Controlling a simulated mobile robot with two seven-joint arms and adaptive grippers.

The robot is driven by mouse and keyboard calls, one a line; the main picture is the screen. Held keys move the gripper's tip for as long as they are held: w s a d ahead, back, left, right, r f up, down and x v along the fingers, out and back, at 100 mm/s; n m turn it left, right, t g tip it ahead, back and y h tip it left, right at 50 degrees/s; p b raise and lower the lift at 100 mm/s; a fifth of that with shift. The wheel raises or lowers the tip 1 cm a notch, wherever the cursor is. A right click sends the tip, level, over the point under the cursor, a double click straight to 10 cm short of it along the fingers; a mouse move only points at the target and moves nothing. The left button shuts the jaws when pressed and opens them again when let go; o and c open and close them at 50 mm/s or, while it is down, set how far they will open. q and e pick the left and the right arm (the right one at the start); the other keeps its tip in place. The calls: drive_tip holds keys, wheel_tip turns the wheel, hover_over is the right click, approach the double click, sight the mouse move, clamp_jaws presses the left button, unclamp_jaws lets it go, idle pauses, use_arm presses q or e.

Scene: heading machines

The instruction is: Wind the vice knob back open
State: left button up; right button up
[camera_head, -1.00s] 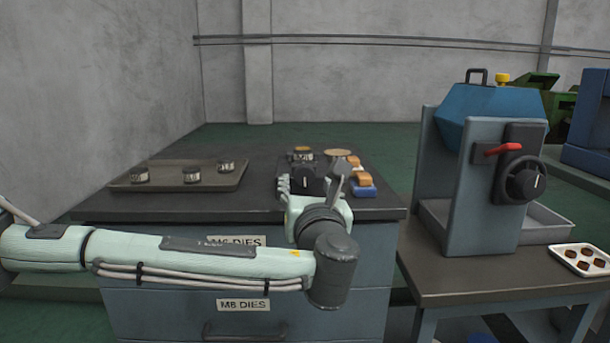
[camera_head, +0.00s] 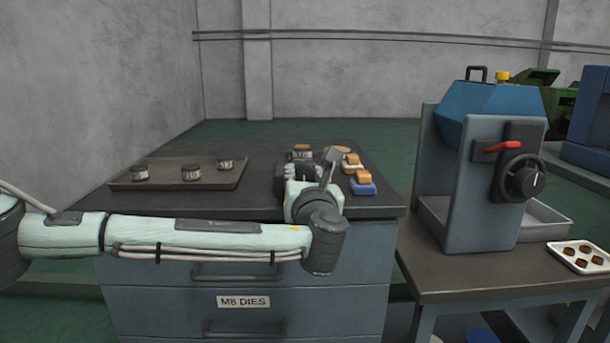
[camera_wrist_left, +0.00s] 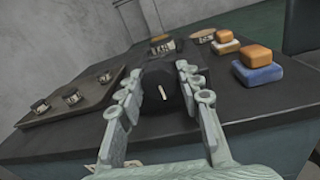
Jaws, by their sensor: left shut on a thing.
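The black vice knob (camera_wrist_left: 163,95) shows in the left wrist view, its white mark close to upright. The dark vice (camera_wrist_left: 158,62) stands behind it on the cabinet top. My left gripper (camera_wrist_left: 158,84) is shut on the knob, with one pale finger along each side of it. In the head view my left gripper (camera_head: 300,180) is at the cabinet's front edge and, with the wrist, hides most of the knob and vice. My right gripper is in neither view.
A tray (camera_head: 121,183) with several small dies lies left on the cabinet (camera_head: 250,205). Orange-and-white and orange-and-blue blocks (camera_head: 363,184) sit just right of the vice. A blue-topped machine (camera_head: 490,102) with its own knob and a small parts tray (camera_head: 555,251) stand on the right bench.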

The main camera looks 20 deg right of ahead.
use_arm(q)
drive_tip(key=shift+c, duration=1)
drive_tip(key=shift+n, duration=0.4)
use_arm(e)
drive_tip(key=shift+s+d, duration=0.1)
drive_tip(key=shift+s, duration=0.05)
